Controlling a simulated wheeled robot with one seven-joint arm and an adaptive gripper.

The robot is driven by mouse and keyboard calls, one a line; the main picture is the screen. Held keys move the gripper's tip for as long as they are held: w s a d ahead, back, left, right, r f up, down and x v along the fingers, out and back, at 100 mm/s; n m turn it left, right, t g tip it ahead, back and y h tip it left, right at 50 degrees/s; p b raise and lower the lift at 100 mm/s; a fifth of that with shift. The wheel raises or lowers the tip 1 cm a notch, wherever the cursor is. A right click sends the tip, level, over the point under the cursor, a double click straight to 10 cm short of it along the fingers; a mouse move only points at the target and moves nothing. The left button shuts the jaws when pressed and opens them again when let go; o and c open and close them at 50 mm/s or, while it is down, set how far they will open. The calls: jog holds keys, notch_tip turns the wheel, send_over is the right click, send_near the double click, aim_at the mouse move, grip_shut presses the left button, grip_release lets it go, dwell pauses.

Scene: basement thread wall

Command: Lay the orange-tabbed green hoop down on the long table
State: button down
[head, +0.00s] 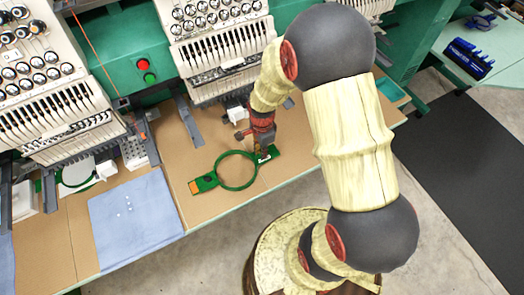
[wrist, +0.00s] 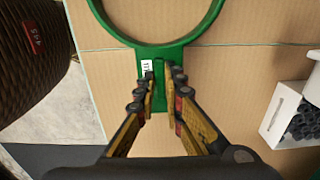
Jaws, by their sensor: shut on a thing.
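The green hoop (head: 237,188) is a round ring with a flat arm on each side; the arm on the left in the head view carries the orange tab (head: 195,186). My gripper (head: 263,153) is shut on the other arm, at the hoop's right. In the wrist view my gripper (wrist: 163,76) has its fingers on both sides of the green arm, by a white label, and the ring (wrist: 155,52) extends beyond. The hoop looks flat over the tan top of the long table (head: 180,160), at or just above it; I cannot tell whether it touches.
Embroidery machines (head: 215,30) line the back of the table. A blue cloth (head: 135,215) lies to the left. A white box of dark spools (wrist: 295,120) stands right in the wrist view. A barrel (head: 265,265) stands in front. Bare tabletop surrounds the hoop.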

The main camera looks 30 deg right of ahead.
jog(key=shift+f, duration=0.2)
jog(key=c, duration=1.8)
grip_release()
notch_tip(320, 180, up, 12)
jog(key=shift+r, duration=0.1)
